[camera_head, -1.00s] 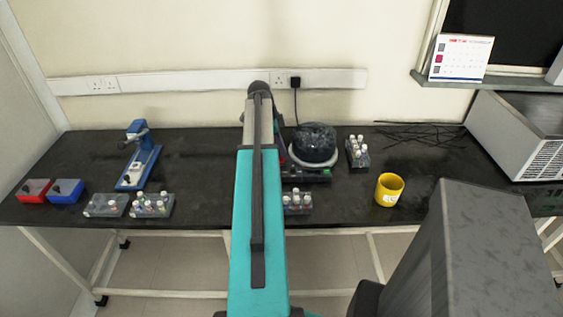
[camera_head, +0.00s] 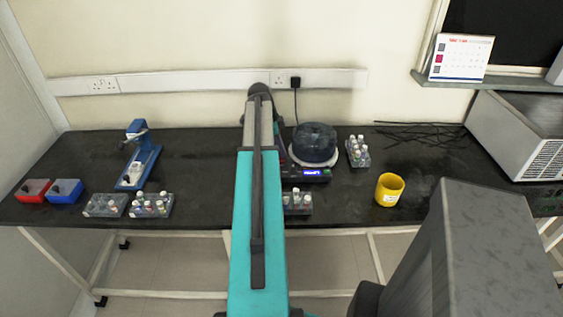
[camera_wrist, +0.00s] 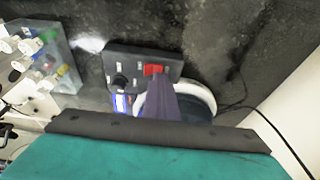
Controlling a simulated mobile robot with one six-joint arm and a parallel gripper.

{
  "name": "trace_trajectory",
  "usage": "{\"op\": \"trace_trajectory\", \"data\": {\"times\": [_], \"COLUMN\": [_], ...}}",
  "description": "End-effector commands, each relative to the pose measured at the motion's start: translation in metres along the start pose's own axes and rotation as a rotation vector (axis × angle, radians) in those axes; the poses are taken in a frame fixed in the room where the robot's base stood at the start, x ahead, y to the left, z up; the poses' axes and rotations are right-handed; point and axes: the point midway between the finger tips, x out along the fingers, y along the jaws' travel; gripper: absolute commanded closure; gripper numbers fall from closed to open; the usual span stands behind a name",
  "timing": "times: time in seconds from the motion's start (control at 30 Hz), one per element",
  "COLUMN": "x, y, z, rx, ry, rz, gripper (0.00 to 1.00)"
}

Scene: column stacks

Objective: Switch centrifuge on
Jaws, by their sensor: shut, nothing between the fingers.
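The centrifuge (camera_head: 314,143) stands at the back of the black bench, with a dark domed lid and a pale rim. Its front panel display (camera_head: 312,172) is lit blue. In the wrist view, the control panel (camera_wrist: 143,62) has a red switch (camera_wrist: 153,69), a dark knob (camera_wrist: 121,82) and the lit display (camera_wrist: 122,104). My gripper (camera_wrist: 159,80) is shut and empty, its tips at the red switch; I cannot tell whether they touch it. In the head view my arm hides the gripper and the panel's left part.
Tube racks stand in front of the centrifuge (camera_head: 297,207) and to its right (camera_head: 358,156). A yellow cup (camera_head: 389,189) stands further right. A blue device (camera_head: 139,160), more racks (camera_head: 151,206), and red (camera_head: 34,190) and blue (camera_head: 66,191) boxes are left. A black cable runs to the wall socket.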

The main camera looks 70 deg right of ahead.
Motion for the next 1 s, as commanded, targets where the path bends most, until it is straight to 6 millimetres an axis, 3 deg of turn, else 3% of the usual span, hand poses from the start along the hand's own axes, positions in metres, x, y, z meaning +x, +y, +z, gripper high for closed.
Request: {"op": "trace_trajectory", "data": {"times": [1.0], "x": [-0.044], "y": [0.000], "z": [-0.013], "rx": [-0.001], "ry": [0.000], "rz": [0.001], "gripper": [1.00]}}
